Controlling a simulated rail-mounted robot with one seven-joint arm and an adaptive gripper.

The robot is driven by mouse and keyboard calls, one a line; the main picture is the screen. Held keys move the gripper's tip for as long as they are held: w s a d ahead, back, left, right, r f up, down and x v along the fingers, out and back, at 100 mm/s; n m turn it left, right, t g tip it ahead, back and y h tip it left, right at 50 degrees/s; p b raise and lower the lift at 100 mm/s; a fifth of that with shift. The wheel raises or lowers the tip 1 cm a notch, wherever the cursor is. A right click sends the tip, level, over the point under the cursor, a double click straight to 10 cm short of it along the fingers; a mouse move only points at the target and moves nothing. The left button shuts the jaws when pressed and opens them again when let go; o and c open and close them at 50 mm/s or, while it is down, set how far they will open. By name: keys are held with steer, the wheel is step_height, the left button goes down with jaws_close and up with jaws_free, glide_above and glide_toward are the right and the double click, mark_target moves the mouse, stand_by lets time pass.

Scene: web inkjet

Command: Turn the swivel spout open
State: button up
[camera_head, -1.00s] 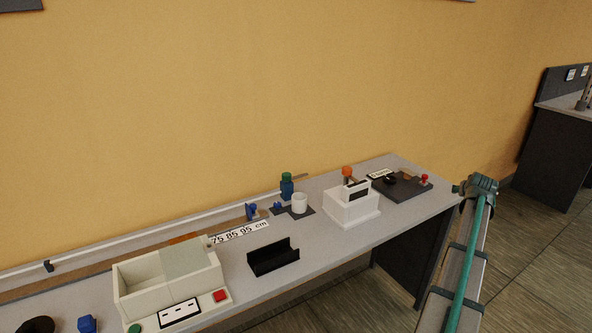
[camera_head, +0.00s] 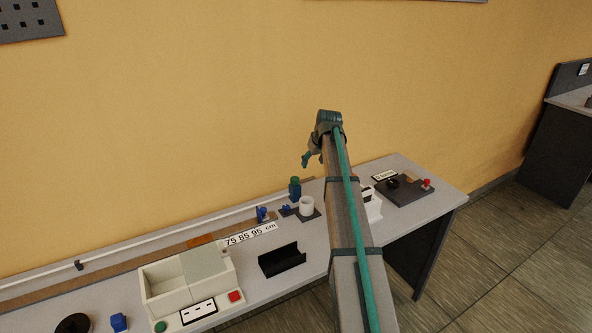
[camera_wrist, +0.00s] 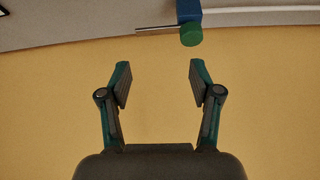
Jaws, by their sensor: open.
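A blue post with a green cap (camera_head: 295,187) stands at the back of the bench, behind a white cup (camera_head: 306,204). In the wrist view the green cap (camera_wrist: 191,35) and part of the blue body (camera_wrist: 188,11) show at the top. A thin grey rod (camera_wrist: 158,29) sticks out to the left beside the cap; it looks like the spout. My gripper (camera_wrist: 160,72) is open and empty, with yellow wall between its fingers. It is apart from the post. In the head view my gripper (camera_head: 305,160) is raised above the post, near the wall.
A cream box (camera_head: 187,283) with red and green buttons and a black trough (camera_head: 282,260) stand to the left. My arm partly hides a white box (camera_head: 372,205). A dark plate (camera_head: 404,192) with a red knob lies at the right end.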

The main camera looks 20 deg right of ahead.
glide_toward(295, 178)
steer(key=r, duration=0.2)
steer(key=shift+n+g, duration=0.3)
steer(key=shift+n, duration=0.1)
steer(key=p+x, duration=0.3)
steer(key=x, duration=0.8)
steer(key=shift+s, duration=0.15)
jaws_close()
